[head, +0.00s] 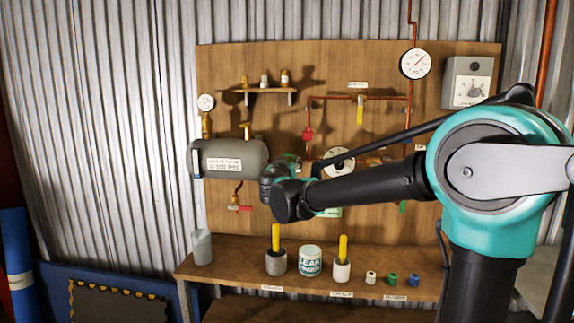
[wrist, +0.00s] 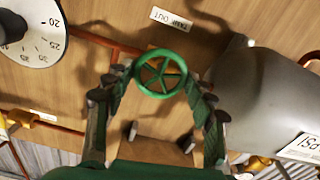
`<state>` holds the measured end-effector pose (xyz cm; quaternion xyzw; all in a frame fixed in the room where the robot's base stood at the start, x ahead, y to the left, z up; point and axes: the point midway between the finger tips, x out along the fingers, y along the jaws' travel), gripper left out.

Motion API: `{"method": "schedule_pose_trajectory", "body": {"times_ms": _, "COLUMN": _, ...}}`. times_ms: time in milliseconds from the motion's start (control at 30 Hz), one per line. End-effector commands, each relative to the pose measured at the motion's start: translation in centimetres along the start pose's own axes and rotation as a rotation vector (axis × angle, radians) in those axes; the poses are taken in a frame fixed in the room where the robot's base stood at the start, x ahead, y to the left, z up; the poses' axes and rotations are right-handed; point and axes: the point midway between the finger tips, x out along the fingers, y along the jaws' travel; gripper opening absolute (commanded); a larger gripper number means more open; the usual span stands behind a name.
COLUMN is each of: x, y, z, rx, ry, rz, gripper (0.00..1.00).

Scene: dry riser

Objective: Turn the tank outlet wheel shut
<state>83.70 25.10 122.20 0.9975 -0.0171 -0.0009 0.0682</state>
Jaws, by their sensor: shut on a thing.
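The tank outlet wheel is a small green spoked handwheel (wrist: 160,73) in the upper middle of the wrist view, by a "TANK OUT" label (wrist: 171,19). My gripper (wrist: 160,80) has a finger on each side of the wheel, shut on its rim. In the head view my gripper (head: 283,167) is at the board, just right of the grey tank (head: 238,151); it and my arm mostly hide the wheel there. The tank also fills the right side of the wrist view (wrist: 262,95).
A white gauge (head: 339,160) is right of my gripper, partly behind my arm. Copper pipes carry a red handle (head: 308,135) and a yellow lever (head: 360,112). Below, the bench (head: 225,270) holds cups, a leak-labelled tin (head: 310,262) and small caps.

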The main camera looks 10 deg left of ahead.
Motion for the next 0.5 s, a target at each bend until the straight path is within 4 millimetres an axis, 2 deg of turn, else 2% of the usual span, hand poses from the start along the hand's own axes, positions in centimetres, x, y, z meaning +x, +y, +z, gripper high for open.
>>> {"method": "schedule_pose_trajectory", "body": {"times_ms": 500, "x": -0.08, "y": 0.12, "z": 0.19, "rx": 0.492, "ry": -0.002, "rz": 0.001, "gripper": 0.26}}
